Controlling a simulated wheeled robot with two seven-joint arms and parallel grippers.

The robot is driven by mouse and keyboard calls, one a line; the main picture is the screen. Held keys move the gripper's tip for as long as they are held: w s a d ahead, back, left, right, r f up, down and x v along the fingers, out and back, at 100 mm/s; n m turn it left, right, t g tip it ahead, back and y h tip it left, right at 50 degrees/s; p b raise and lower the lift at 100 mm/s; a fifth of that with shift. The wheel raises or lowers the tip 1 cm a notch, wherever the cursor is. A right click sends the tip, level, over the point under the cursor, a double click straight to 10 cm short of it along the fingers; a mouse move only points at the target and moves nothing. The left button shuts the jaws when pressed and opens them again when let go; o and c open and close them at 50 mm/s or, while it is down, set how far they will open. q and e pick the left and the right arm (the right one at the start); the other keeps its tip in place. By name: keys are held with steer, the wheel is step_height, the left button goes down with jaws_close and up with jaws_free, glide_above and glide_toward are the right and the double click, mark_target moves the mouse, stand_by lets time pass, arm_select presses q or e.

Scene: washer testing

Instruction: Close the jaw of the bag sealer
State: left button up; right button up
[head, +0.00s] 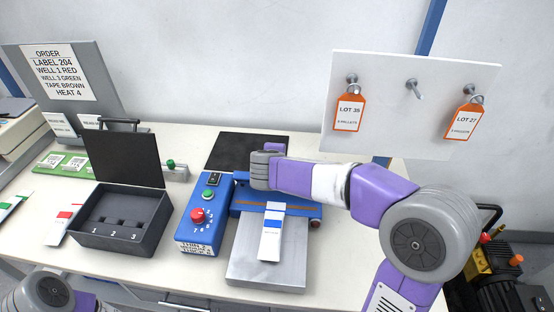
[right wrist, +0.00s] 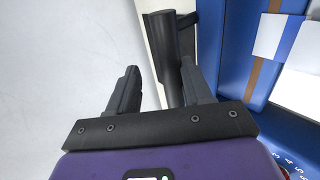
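The bag sealer has a blue control box (head: 205,212) with a red knob and a blue bed (head: 305,212) with a brown strip. A white pouch with blue marking (head: 269,238) lies across the strip onto the grey metal plate. My right gripper (head: 262,168) is at the back of the sealer and hides part of it, so the jaw's exact angle is unclear. In the right wrist view its fingers (right wrist: 160,88) are apart, with a dark handle-like bar (right wrist: 165,48) between them, nearer the right finger. Contact is unclear. My left gripper is out of view.
An open black case (head: 120,222) with numbered wells stands left of the sealer. A dark mat (head: 232,148) lies behind it. A white board (head: 380,105) with orange lot tags stands at back right. An order sign (head: 65,72) stands at back left.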

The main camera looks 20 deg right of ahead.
steer(key=shift+r, duration=0.15)
steer(key=shift+s+a+r, duration=0.1)
steer(key=shift+s+r, duration=0.05)
steer(key=shift+r, duration=0.05)
steer(key=p+v, duration=0.1)
steer(key=v, duration=0.6)
steer(key=shift+p, duration=0.35)
steer(key=shift+f, duration=0.2)
